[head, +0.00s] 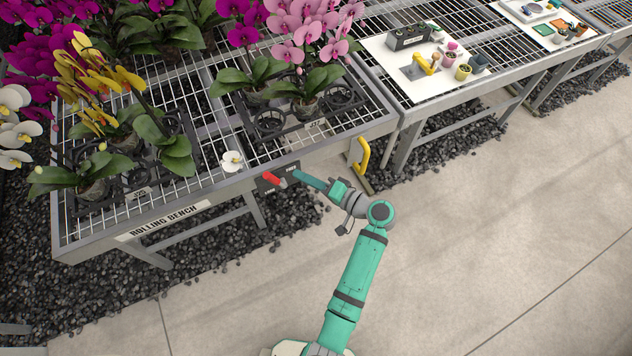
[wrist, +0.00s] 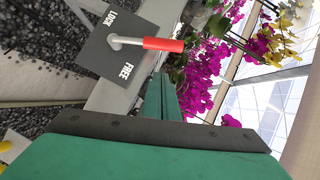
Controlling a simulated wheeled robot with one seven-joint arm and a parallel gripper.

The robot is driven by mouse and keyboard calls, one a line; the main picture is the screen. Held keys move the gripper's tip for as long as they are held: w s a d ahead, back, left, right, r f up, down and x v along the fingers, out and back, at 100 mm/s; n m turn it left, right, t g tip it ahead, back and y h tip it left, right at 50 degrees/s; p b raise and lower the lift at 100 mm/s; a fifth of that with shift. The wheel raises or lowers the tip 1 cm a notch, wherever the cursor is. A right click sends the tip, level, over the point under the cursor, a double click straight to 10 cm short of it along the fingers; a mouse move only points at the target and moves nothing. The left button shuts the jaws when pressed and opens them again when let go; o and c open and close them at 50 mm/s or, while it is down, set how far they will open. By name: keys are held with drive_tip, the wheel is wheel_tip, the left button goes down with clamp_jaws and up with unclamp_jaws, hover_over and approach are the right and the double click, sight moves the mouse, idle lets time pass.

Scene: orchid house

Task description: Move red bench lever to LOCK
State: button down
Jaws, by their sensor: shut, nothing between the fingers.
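The red lever (head: 272,178) is on a dark plate (head: 262,186) on the front rail of the rolling bench. In the wrist view, the red handle (wrist: 163,44) extends from a grey pivot on the plate (wrist: 92,52). The plate reads LOCK at one end and FREE at the other. The handle points sideways from the pivot, and I cannot tell exactly which word it is set to. My gripper (head: 297,175) is shut and empty, beside the plate at its FREE end. In the wrist view its teal fingers (wrist: 162,88) lie together below the handle, seemingly apart from it.
The rolling bench (head: 165,215) carries potted orchids, with a white bloom (head: 231,161) near the front edge by the lever. The concrete floor (head: 470,230) in front is clear.

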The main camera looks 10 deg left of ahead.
sight(274, 177)
drive_tip(key=shift+s+a+f, duration=0.1)
drive_tip(key=shift+a+f, duration=0.2)
drive_tip(key=shift+a, duration=0.6)
drive_tip(key=shift+s+a+f, duration=0.15)
drive_tip(key=shift+a+f, duration=0.1)
drive_tip(key=shift+a, duration=0.6)
drive_tip(key=shift+s+a+f, duration=0.1)
drive_tip(key=shift+a+f, duration=0.2)
drive_tip(key=shift+a, duration=0.6)
